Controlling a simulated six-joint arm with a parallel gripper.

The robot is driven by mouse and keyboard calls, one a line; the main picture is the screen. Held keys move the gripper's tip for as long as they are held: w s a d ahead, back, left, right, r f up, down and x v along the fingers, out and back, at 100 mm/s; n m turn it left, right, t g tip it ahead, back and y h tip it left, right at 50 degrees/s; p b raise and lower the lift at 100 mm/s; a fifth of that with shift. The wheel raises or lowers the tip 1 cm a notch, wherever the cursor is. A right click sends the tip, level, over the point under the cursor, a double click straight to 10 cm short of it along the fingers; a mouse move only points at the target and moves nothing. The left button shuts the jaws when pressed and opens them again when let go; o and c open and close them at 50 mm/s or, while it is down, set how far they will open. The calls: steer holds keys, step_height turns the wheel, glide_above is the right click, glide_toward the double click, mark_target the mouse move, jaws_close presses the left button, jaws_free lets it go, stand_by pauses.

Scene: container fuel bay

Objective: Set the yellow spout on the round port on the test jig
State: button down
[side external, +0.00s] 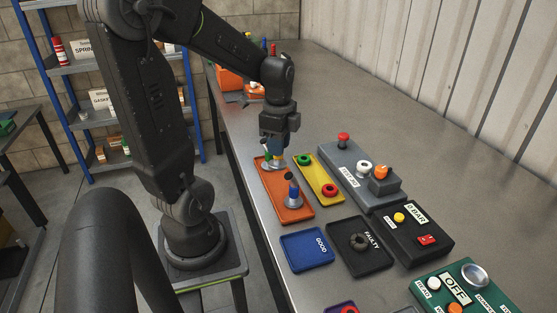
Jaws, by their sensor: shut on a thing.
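My gripper (272,152) points down over the far end of the orange tray (297,213). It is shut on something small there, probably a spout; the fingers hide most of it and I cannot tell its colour. Bits of green and blue with pale bases show around the fingertips. A blue spout with a dark tip and grey base (292,192) stands upright in the tray, nearer the camera. No yellow spout shows clearly. The grey test jig (350,178) lies to the right, with a white round piece (363,167), an orange knob (381,171) and a red button (343,138).
A yellow tray (318,181) with a green ring and a red ring lies between orange tray and jig. Nearer are an empty blue GOOD tray (306,250), a black FAULTY tray (380,262) holding a dark ring, a black box (428,248) and a green panel (430,290).

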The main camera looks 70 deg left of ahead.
steer(key=w+r, duration=0.4)
steer(key=w, duration=0.4)
steer(key=shift+t+y, duration=0.5)
steer(key=shift+w+d+f, duration=0.65)
steer(key=shift+w+d, duration=0.2)
steer(key=shift+w, duration=1.5)
steer(key=shift+w+d+f, duration=0.7)
steer(key=shift+w+d, duration=0.1)
steer(key=shift+w, duration=1.6)
steer(key=shift+w+d+f, duration=0.65)
steer(key=shift+w+d, duration=0.2)
steer(key=shift+w, duration=1.5)
steer(key=shift+f, duration=0.75)
steer(key=shift+c, duration=2.2)
jaws_free()
